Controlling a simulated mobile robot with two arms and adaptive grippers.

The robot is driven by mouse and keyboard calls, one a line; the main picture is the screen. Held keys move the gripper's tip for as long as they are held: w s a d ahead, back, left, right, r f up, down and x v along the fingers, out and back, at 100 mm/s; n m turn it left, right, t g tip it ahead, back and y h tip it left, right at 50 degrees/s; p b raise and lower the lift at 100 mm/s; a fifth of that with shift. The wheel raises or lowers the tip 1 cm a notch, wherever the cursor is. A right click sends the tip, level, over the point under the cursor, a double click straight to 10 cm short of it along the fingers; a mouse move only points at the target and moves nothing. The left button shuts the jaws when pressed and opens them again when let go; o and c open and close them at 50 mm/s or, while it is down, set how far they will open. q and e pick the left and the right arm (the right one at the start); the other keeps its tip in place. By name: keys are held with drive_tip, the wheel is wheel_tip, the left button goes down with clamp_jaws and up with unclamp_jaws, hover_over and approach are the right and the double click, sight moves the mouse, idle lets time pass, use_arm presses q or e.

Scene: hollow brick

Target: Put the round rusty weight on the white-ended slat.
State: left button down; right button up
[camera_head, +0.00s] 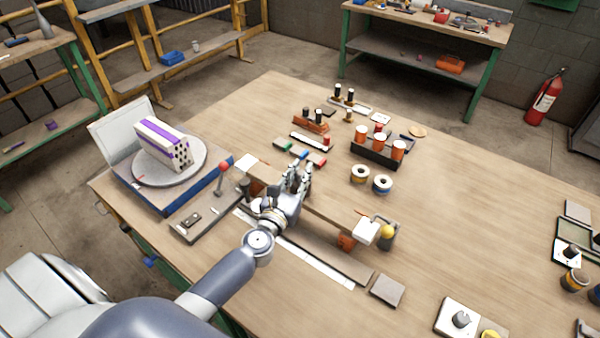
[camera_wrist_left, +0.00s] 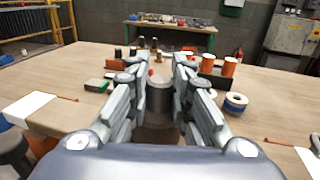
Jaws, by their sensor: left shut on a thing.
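The white-ended slat (camera_head: 325,210) lies diagonally across the table, with one white end (camera_head: 246,161) at upper left and the other (camera_head: 366,231) at lower right. My left gripper (camera_head: 298,175) is over its middle part, fingers pointing away from me. In the left wrist view, the gripper (camera_wrist_left: 160,85) is shut on a short, round, grey-brown weight (camera_wrist_left: 160,100), held between the fingers above the brown slat. Fingers cover its sides, and I cannot clearly see rust. The gap between weight and slat cannot be judged. My right gripper is not in view.
A yellow ball (camera_head: 388,231) is beside the slat's right end. A red-knobbed lever (camera_head: 222,167) and a turntable (camera_head: 190,168) with a striped hollow brick (camera_head: 163,146) are at left.

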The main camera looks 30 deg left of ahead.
use_arm(q)
drive_tip(key=shift+r, duration=0.2)
drive_tip(key=c, duration=1.8)
unclamp_jaws()
drive_tip(key=shift+f, duration=0.3)
drive_tip(key=o, duration=0.4)
drive_tip(key=shift+c, duration=0.2)
drive_tip(key=shift+s, duration=0.1)
drive_tip(key=shift+r, duration=0.2)
drive_tip(key=s+d+b, duration=0.1)
drive_tip(key=s+b, duration=0.1)
drive_tip(key=s, duration=1)
drive_tip(key=shift+b, duration=0.35)
